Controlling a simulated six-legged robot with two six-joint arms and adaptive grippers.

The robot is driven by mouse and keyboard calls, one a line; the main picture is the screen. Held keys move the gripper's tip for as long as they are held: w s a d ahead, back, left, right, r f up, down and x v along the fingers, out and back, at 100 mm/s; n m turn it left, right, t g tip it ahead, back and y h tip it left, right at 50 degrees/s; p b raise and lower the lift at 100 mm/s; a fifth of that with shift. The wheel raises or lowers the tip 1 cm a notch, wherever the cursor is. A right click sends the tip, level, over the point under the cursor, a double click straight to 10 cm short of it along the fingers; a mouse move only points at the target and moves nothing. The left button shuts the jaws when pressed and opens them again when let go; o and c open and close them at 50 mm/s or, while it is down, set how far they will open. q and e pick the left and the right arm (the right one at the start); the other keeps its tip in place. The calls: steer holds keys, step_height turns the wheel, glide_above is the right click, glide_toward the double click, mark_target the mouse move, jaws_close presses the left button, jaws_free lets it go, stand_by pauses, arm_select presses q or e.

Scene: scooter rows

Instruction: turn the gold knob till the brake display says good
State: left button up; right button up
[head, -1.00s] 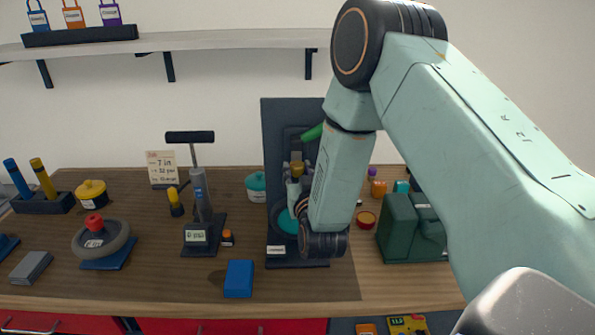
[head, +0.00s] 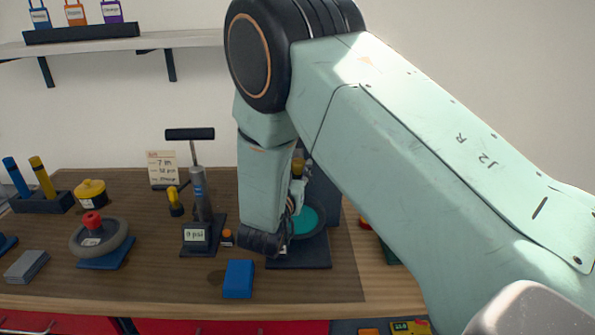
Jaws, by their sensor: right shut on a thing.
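The gold knob (head: 298,167) shows as a small gold patch on the dark brake stand (head: 322,195), right of the middle of the bench. My right gripper (head: 297,188) is at the knob and shut on it, mostly hidden behind my own wrist and forearm. A wheel with a teal disc (head: 306,221) and dark rim sits low on the stand, partly covered by my arm. No readable brake display shows; my arm covers much of the stand. My left gripper is not in view.
A pump (head: 199,205) with a gauge reading about 0 psi stands left of my right wrist. A blue block (head: 239,279) lies in front. A small wheel with a red knob (head: 92,222) is at left. My right arm hides the bench's right side.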

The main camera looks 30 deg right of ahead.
steer(key=shift+w+a+m+g+h, duration=0.1)
steer(key=shift+m+g+h, duration=0.4)
steer(key=shift+m+g, duration=0.1)
steer(key=o, duration=1.2)
steer(key=shift+c, duration=0.2)
step_height(320, 180, up, 10)
steer(key=shift+f, duration=0.1)
stand_by(0.4)
